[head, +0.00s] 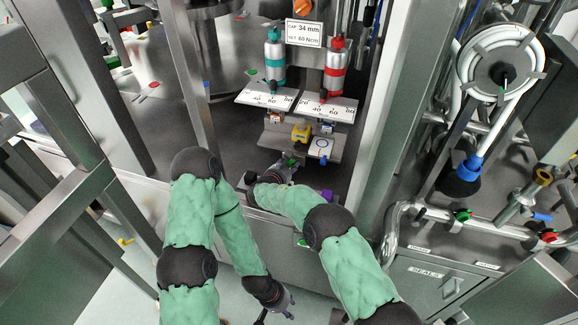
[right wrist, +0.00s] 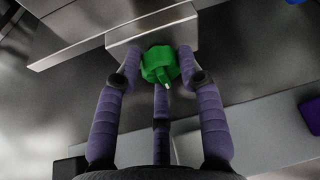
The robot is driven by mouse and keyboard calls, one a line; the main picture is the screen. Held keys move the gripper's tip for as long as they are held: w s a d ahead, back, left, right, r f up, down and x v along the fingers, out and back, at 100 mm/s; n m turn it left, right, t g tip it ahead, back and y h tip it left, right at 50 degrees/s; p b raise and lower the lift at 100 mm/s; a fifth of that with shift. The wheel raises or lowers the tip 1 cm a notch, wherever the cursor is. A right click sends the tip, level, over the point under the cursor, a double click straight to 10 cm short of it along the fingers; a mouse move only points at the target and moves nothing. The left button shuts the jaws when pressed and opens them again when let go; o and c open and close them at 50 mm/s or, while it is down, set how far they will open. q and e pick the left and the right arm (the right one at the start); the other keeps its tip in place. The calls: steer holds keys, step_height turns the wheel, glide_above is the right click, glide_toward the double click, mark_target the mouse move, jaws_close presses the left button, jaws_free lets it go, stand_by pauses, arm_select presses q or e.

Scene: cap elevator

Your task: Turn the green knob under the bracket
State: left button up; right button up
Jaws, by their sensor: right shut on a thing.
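The green knob (right wrist: 158,66) sits just below a grey metal bracket (right wrist: 140,28) in the right wrist view. It has a ribbed rim and a small white mark on its near side. My right gripper (right wrist: 160,72) is shut on the knob, with a purple finger on each side and a third finger below. In the head view a little of the green knob (head: 292,162) shows at the tip of my right gripper (head: 286,166), under the metal shelf. My left gripper (head: 276,299) hangs low, away from the bracket; its finger opening is unclear.
Above stand a teal cylinder (head: 274,62) and a red cylinder (head: 334,68), with white scale plates (head: 266,98) below. A yellow block (head: 301,132) sits on the shelf. A purple block (right wrist: 312,112) lies right of my right gripper. A steel post (head: 376,120) stands at right.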

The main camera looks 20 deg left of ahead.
steer(key=shift+s+d+f, duration=0.15)
steer(key=shift+f, duration=0.25)
steer(key=o, duration=1.1)
